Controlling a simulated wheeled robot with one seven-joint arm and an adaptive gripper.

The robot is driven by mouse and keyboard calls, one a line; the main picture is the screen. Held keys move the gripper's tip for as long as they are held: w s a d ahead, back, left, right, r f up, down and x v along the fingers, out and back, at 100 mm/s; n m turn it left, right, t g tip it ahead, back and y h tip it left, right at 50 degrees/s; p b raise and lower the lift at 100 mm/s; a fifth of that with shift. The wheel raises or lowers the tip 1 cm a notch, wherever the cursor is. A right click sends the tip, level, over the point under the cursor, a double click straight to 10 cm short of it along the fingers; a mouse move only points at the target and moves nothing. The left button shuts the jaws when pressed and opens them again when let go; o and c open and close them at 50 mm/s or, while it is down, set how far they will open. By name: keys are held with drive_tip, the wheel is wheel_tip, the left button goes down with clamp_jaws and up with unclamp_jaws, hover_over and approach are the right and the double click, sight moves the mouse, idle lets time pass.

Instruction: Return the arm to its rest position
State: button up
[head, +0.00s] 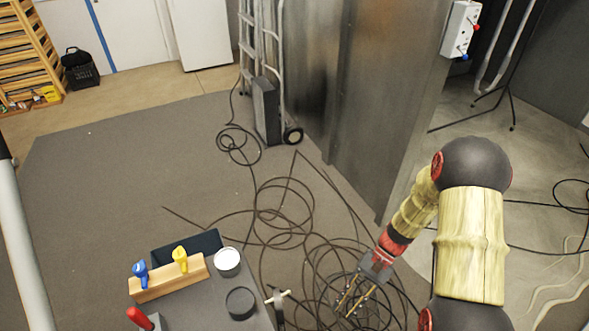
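My arm (471,243) comes in from the lower right, bends at a dark round joint and reaches down and left. My gripper (347,309) hangs right of the small table, its tips pointing down and left over the cable-strewn floor. Its two thin fingers show apart with a gap between them, and nothing is seen in them.
The table (190,309) at the bottom holds a wooden block (168,279) with blue and yellow clamps, a white-topped tin (227,261), a dark round container (240,303), and a red-handled tool (140,318). A metal cabinet (375,100) stands behind my arm. Tangled cables (285,210) cover the floor.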

drive_tip(key=s+d+r+n+t+h+p, duration=0.1)
drive_tip(key=r+t, duration=0.3)
drive_tip(key=r, duration=0.8)
drive_tip(key=s+d+r+n+t+h, duration=0.1)
drive_tip(key=s+r+n+t+h, duration=0.2)
drive_tip(key=r, duration=1)
drive_tip(key=s+d+r+n+t+h+p, duration=0.1)
drive_tip(key=r+t, duration=0.4)
drive_tip(key=r, duration=0.7)
drive_tip(key=shift+s+d+r+n+t+h+p, duration=0.35)
drive_tip(key=shift+s+n+h, duration=0.45)
drive_tip(key=shift+s+h, duration=0.3)
drive_tip(key=shift+w+f, duration=0.1)
drive_tip(key=shift+f, duration=0.05)
idle(2.0)
